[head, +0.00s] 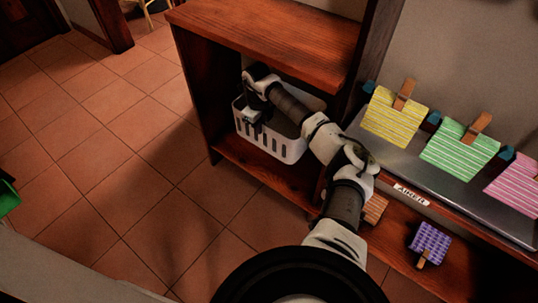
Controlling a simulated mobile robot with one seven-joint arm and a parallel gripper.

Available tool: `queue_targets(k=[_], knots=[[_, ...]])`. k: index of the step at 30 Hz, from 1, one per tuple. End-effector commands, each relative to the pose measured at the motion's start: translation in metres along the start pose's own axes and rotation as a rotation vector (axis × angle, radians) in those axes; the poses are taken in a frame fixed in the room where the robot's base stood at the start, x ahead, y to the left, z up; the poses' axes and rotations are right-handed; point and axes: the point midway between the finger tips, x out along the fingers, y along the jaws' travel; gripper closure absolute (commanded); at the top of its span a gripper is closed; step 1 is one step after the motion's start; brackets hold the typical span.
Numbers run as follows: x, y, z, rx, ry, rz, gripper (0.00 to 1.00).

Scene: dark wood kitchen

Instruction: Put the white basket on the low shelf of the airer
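The white basket (284,150), with slotted sides, is in the open bay of a wooden shelf unit, above its lower board (262,173). It looks upright; my arm hides part of its rim and inside. My gripper (257,131) points down at the basket's near left rim. The fingers are small and dark here, so I cannot tell whether they are closed on the rim. The airer (411,195), labelled as such, stands at the right. Its low shelf (396,246) is a reddish wooden board below the grey top, partly hidden by my arm.
A purple cloth (430,242) with a peg and an orange-brown cloth (375,208) lie on the low shelf. Yellow (393,119), green (459,148) and pink (515,188) cloths hang above. A wooden upright separates the bays.

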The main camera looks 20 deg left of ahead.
Motion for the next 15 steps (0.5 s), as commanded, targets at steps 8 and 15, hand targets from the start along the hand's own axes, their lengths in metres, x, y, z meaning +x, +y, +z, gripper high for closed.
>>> queue_targets(k=[8, 15], knots=[[0.078, 0.004, 0.000, 0.000, 0.001, 0.003, 1.00], [0.123, 0.004, 0.000, 0.000, 0.000, -0.001, 1.00]])
